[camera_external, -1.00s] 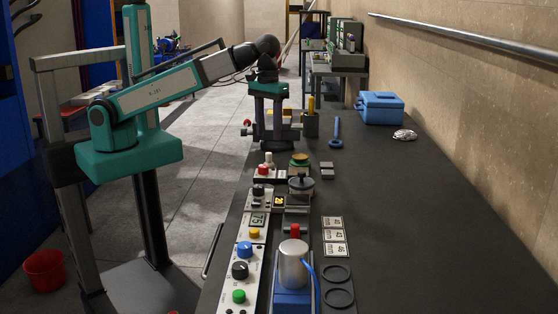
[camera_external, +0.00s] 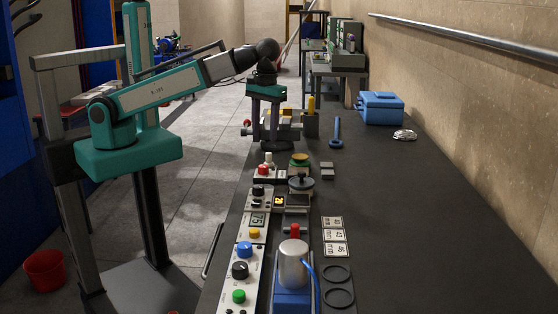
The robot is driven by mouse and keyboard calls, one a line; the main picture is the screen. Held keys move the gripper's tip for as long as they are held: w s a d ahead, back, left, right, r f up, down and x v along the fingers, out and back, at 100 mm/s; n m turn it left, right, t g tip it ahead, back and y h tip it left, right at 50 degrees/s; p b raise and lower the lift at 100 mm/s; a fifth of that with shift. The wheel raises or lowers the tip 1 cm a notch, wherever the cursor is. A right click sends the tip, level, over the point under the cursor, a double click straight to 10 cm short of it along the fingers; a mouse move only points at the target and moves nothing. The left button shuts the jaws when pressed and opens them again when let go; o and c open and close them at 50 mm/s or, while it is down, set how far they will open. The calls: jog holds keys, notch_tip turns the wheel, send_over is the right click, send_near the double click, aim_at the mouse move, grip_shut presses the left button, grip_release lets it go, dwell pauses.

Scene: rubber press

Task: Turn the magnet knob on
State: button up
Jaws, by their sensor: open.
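My gripper (camera_external: 269,140) hangs pointing down at the far left part of the bench, its two dark fingers apart and empty. A row of control panels runs along the bench's left edge, nearer the camera than my gripper. It carries a blue knob (camera_external: 245,248), a larger black knob (camera_external: 240,270) and a smaller black knob (camera_external: 258,190). A small panel with a red button (camera_external: 263,170) and a pale upright knob (camera_external: 269,158) lies closest to my gripper. The labels are too small to read, so I cannot tell which is the magnet knob.
A metal cylinder on a blue base (camera_external: 293,264) stands at the near end. A dark round-topped device (camera_external: 301,184), a blue wrench (camera_external: 337,133) and a blue box (camera_external: 380,107) are on the bench (camera_external: 420,230). The right side is mostly clear.

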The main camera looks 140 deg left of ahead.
aim_at(263, 166)
jog(key=shift+s+f+p, duration=0.2)
jog(key=shift+f+p, duration=0.4)
jog(key=shift+f, duration=2.3)
jog(key=shift+s+f+p, duration=0.15)
jog(key=shift+f+p, duration=0.45)
jog(key=shift+f, duration=2.3)
jog(key=c, duration=1.1)
